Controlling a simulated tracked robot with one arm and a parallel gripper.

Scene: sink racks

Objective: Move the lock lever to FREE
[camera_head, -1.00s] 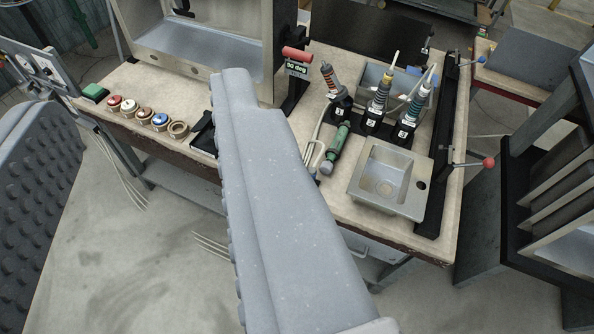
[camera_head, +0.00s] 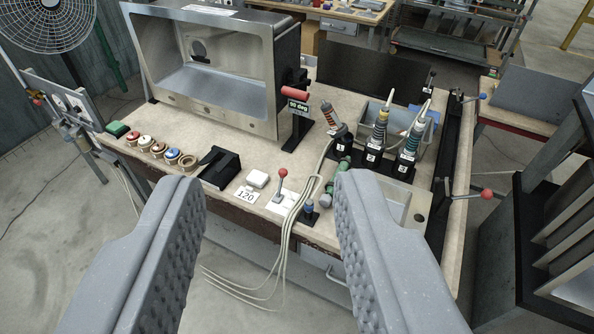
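My gripper (camera_head: 268,190) is open and empty, its two grey, knobbed fingers wide apart at the bottom of the view. Several levers show, and no FREE mark is readable, so I cannot tell which is the lock lever. A small upright lever with a red knob (camera_head: 283,174) stands on the bench beyond the gap between the fingers. A red handle (camera_head: 294,94) sits above a "90 deg" label beside the steel cabinet. On the right rail are a red-knobbed lever (camera_head: 486,193) and a blue-knobbed lever (camera_head: 482,97). No finger appears to touch any lever.
The bench (camera_head: 262,150) carries a row of coloured buttons (camera_head: 146,141), a black block (camera_head: 221,168), a "120" card (camera_head: 246,195) and numbered stands with tools (camera_head: 378,130). Pale cables (camera_head: 290,235) hang over the front edge.

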